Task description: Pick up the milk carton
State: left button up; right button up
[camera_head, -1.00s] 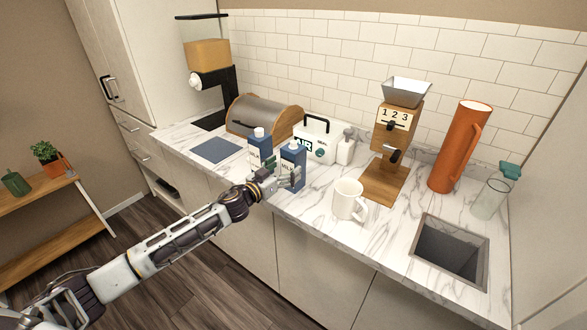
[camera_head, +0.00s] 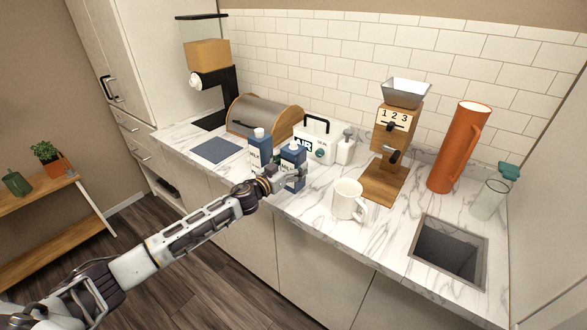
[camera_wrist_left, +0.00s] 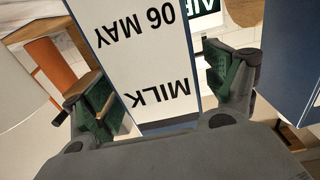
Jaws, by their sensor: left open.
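Two blue milk cartons with white labels and white caps stand side by side on the marble counter. The right carton (camera_head: 292,160) is partly hidden by my left gripper (camera_head: 283,177). The left carton (camera_head: 260,147) stands just beside it. In the left wrist view the label of a milk carton (camera_wrist_left: 140,50), reading MILK and 06 MAY upside down, lies between the two green-padded fingers of my left gripper (camera_wrist_left: 165,95). The fingers are open, with gaps showing near the carton. The other carton (camera_wrist_left: 290,60) shows at the right edge of that view. My right gripper is out of view.
A white mug (camera_head: 348,199) stands to the right on the counter, before a wooden grinder (camera_head: 393,140). A white radio-like box (camera_head: 316,140) and a soap dispenser (camera_head: 346,148) stand behind the cartons. A sink (camera_head: 448,252) is at the right. A blue mat (camera_head: 216,151) lies left.

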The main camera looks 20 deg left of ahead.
aim_at(294, 142)
pick_arm(q)
jog(key=shift+w+d, duration=0.25)
jog(key=shift+w, duration=0.35)
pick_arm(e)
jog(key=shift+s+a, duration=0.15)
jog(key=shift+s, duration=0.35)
pick_arm(q)
jog(key=shift+c, duration=0.4)
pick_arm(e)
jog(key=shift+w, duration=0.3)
pick_arm(q)
jog(key=c, duration=1.3)
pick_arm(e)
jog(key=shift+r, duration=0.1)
pick_arm(q)
jog(key=shift+r, duration=0.1)
jog(key=shift+r, duration=0.75)
notch_tip(294, 142, up, 7)
jog(key=shift+f+p, duration=0.1)
jog(key=shift+p, duration=0.85)
jog(key=shift+r, duration=0.8)
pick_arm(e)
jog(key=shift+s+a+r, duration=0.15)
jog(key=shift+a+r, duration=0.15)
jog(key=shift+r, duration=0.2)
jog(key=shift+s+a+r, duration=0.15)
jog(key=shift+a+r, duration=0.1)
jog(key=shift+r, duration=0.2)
